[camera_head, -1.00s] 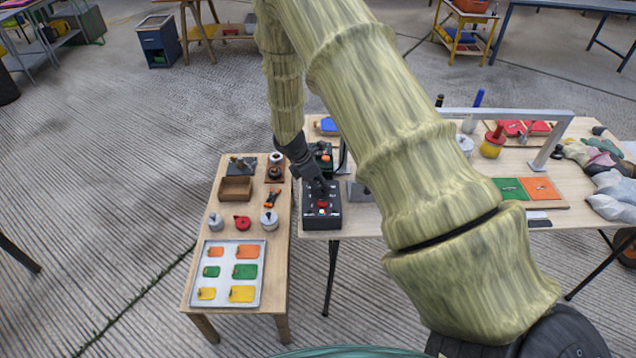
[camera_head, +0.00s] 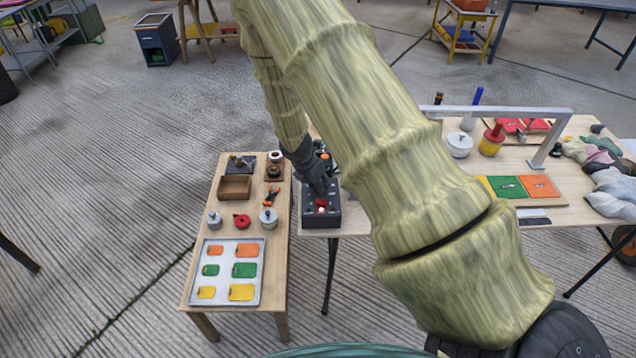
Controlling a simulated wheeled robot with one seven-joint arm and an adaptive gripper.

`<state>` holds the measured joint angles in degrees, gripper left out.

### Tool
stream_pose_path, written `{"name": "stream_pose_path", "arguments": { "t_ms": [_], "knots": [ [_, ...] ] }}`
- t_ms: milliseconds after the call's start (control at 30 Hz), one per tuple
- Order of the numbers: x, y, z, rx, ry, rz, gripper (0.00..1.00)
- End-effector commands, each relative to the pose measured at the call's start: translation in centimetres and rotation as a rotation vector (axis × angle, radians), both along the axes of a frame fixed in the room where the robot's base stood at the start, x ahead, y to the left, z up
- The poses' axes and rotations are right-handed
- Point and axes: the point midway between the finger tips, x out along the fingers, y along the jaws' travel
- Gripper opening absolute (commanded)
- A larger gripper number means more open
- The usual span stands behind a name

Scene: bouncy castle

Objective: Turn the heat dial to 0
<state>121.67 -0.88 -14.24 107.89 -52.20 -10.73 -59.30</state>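A black control box (camera_head: 321,216) with a small lit red light on its front stands at the near left corner of the right table. My gripper (camera_head: 321,192) is over the top of this box, pointing down at a red knob (camera_head: 321,202). The gripper covers much of the box top. I cannot tell whether the fingers touch the knob or whether they are open or shut. No dial marking or 0 can be read at this size.
The left table (camera_head: 212,220) holds a tray (camera_head: 257,297) of coloured plates, a wooden box (camera_head: 235,188) and several weights. My arm hides the middle of that table.

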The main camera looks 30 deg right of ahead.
Motion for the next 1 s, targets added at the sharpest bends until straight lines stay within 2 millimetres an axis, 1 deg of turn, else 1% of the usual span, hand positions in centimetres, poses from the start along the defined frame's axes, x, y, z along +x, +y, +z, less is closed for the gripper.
{"name": "stream_pose_path", "arguments": {
  "t_ms": [33, 167, 200, 267, 300, 333, 600, 733, 867, 1000],
  "knots": [
    [0.1, -0.4, 0.2, -0.005, -0.001, -0.002, 0.04],
    [0.1, -0.4, 0.2, -0.005, -0.001, -0.003, 0.04],
    [0.1, -0.4, 0.2, -0.006, -0.002, -0.003, 0.29],
    [0.1, -0.4, 0.2, -0.005, -0.001, -0.003, 0.40],
    [0.1, -0.3, 0.2, -0.004, -0.001, -0.003, 0.47],
    [0.1, -0.3, 0.2, -0.004, -0.001, -0.003, 0.50],
    [0.1, 0.0, 0.1, -0.002, 0.000, 0.000, 0.50],
    [0.1, 0.1, 0.5, -0.002, -0.002, -0.001, 0.50],
    [0.0, 0.5, 1.6, 0.000, -0.003, -0.002, 0.50],
    [-0.2, 1.2, 3.4, 0.000, -0.003, -0.002, 0.50]
  ]
}}
